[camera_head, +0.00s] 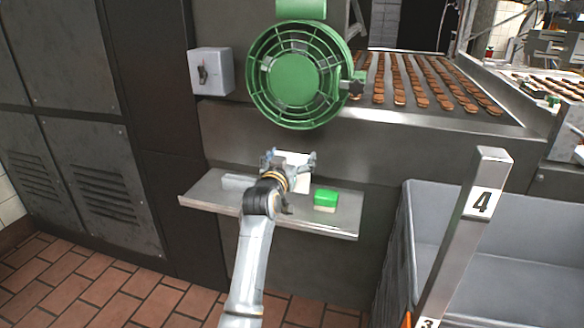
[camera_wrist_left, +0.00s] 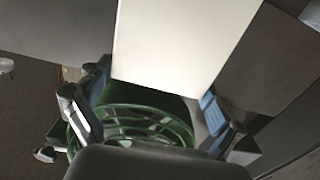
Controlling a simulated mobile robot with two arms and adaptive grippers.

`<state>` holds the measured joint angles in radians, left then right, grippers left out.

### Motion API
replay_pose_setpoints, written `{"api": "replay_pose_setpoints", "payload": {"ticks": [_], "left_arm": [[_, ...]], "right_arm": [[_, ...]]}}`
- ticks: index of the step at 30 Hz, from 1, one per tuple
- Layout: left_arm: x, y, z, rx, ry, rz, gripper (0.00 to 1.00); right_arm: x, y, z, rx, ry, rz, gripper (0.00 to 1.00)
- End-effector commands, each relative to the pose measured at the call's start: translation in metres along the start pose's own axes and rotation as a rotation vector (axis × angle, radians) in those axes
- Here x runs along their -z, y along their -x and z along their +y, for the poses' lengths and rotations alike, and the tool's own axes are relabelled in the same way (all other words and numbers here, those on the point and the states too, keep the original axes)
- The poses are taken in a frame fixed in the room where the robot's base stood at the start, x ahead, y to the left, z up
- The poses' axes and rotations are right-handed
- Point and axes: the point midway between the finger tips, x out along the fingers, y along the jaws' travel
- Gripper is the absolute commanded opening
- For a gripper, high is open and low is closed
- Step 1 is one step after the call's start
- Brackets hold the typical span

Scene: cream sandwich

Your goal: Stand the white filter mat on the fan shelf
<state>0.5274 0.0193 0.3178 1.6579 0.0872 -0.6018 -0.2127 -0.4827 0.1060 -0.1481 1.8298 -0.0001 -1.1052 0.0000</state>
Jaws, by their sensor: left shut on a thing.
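The white filter mat (camera_head: 293,158) is a pale flat panel under the green fan (camera_head: 297,75). My left gripper (camera_head: 290,163) is shut on it, with part of the gripper covering the mat in the head view. In the left wrist view the mat (camera_wrist_left: 180,40) fills the top middle, between the fingers of my left gripper (camera_wrist_left: 158,95). The fan shelf (camera_head: 335,226) is a grey metal ledge below. The mat looks roughly upright over the shelf; I cannot tell whether its lower edge touches it. My right gripper is not in view.
A green and white sponge-like block (camera_head: 325,199) lies on the shelf to the right, and a grey block (camera_head: 237,182) to the left. A grey switch box (camera_head: 211,71) is on the wall. A large grey bin (camera_head: 400,250) and a post marked 4 (camera_head: 463,230) stand at right.

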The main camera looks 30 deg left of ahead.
Motion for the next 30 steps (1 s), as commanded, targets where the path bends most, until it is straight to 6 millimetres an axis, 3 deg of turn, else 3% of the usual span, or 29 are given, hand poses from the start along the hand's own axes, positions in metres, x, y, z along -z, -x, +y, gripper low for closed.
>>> {"api": "replay_pose_setpoints", "payload": {"ticks": [1, 4, 17, 18, 30], "left_arm": [[-0.013, 0.001, 0.001, -0.001, 0.001, -0.005, 0.61], [-0.024, 0.001, 0.001, -0.001, 0.0, -0.004, 0.61], [-0.029, 0.002, 0.001, -0.001, -0.001, -0.003, 0.61], [-0.029, 0.001, 0.001, -0.001, 0.0, -0.002, 0.99], [-0.026, 0.001, 0.001, -0.001, 0.0, -0.001, 1.0]], "right_arm": [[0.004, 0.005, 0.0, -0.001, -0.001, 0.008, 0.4], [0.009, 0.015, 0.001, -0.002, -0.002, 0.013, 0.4], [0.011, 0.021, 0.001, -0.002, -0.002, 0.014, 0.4], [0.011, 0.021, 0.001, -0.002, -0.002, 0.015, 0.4], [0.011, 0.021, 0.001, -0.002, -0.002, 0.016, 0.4]]}}
